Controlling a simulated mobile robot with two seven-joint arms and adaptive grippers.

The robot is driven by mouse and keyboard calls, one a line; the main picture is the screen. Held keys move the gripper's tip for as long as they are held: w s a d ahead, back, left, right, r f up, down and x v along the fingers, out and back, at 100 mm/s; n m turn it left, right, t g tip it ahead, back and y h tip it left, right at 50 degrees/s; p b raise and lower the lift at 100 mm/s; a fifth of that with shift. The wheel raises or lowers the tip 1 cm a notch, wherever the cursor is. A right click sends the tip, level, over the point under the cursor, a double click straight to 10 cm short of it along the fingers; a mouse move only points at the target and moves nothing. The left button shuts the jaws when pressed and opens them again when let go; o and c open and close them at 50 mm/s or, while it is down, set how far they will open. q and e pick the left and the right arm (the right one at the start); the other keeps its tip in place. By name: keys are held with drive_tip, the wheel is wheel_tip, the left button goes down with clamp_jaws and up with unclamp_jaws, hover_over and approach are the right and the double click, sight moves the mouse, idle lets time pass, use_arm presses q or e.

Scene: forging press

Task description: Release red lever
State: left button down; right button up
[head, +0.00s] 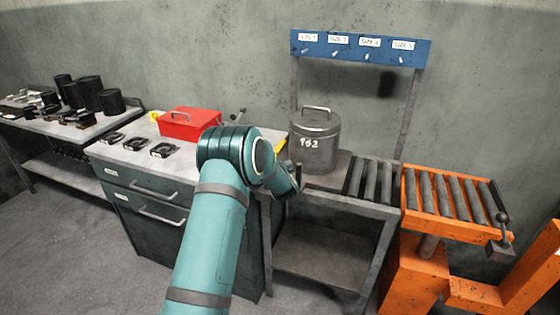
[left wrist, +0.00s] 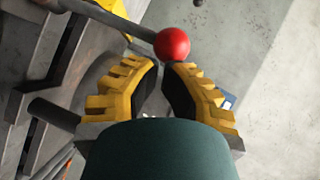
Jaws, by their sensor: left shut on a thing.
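The red lever shows in the left wrist view as a grey rod ending in a round red knob (left wrist: 172,45). The rod comes in from the upper left. My left gripper (left wrist: 160,68), with yellow ribbed fingers and dark inner pads, is shut on the lever at the knob. Its fingertips are close together just below the ball; the exact contact is hard to see. In the head view a teal arm of mine rises from the bottom, but its gripper and the red lever cannot be made out there. My right gripper is not in view.
A grey cabinet bench (head: 118,150) carries a red box (head: 189,130) and several small dark parts. A lidded metal canister (head: 315,155) stands on a stand beside rollers. An orange roller table (head: 412,212) with a black-knobbed handle is at right. Open floor lies at lower left.

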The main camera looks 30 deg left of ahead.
use_arm(q)
drive_tip(key=a+n, duration=0.1)
drive_tip(key=a+h, duration=0.1)
drive_tip(key=shift+s+a+r+n+p, duration=0.2)
drive_tip(key=shift+s+a+n+p, duration=0.15)
drive_tip(key=shift+a+n, duration=0.05)
drive_tip(key=shift+s+a+f+n+g+h, duration=0.15)
drive_tip(key=shift+a+n+h, duration=0.2)
drive_tip(key=shift+a+h, duration=0.2)
drive_tip(key=shift+s+a+f+n+g+h, duration=0.15)
drive_tip(key=shift+a+n+h, duration=0.25)
drive_tip(key=shift+a, duration=0.2)
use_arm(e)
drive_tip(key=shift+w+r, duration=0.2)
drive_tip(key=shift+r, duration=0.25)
use_arm(q)
drive_tip(key=shift+r, duration=0.1)
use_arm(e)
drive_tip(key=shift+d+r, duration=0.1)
